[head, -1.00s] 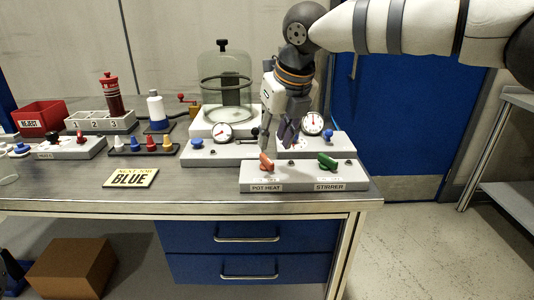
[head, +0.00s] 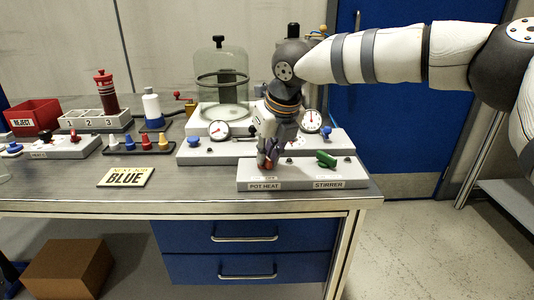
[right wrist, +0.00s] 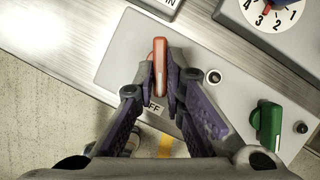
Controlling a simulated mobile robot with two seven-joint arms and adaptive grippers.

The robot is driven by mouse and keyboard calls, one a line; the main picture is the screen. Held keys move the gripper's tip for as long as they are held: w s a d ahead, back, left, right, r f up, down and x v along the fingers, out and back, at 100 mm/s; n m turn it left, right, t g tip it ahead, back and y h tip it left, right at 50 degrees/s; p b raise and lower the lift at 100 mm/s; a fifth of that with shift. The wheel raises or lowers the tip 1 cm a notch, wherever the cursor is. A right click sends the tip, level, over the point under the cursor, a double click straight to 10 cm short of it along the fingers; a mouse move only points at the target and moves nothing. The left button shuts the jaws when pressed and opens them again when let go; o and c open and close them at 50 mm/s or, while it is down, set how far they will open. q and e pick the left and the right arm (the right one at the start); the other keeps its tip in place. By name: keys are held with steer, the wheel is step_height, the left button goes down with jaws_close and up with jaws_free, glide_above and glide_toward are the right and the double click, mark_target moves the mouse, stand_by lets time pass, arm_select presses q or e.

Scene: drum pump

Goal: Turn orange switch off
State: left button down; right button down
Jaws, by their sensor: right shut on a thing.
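The orange switch (right wrist: 159,66) on the POT HEAT side of the grey switch box (head: 300,173) sits between the two fingers of my right gripper (right wrist: 160,85) in the right wrist view. The fingers are shut on it, one on each side, and the word OFF shows just below it. In the head view my right gripper (head: 268,160) comes down over the switch and hides most of it. The green STIRRER switch (head: 326,159) is to the right on the same box; it also shows in the right wrist view (right wrist: 268,125). My left gripper is not in view.
Behind the box stand two gauges (head: 311,121) on grey panels and a glass jar (head: 218,75). To the left are a BLUE sign (head: 125,177), several coloured pegs (head: 145,142) and a red bin (head: 33,115). The table's front edge is close to the box.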

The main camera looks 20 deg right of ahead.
steer(key=shift+d+r+n, duration=0.1)
steer(key=shift+r+n, duration=0.05)
steer(key=shift+n, duration=0.25)
steer(key=shift+n+y, duration=0.4)
steer(key=shift+n, duration=0.1)
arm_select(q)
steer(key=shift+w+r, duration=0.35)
arm_select(e)
steer(key=c, duration=1.7)
jaws_free()
steer(key=shift+f, duration=0.2)
steer(key=shift+o, duration=0.2)
steer(key=v, duration=1.2)
steer(key=shift+w, duration=0.2)
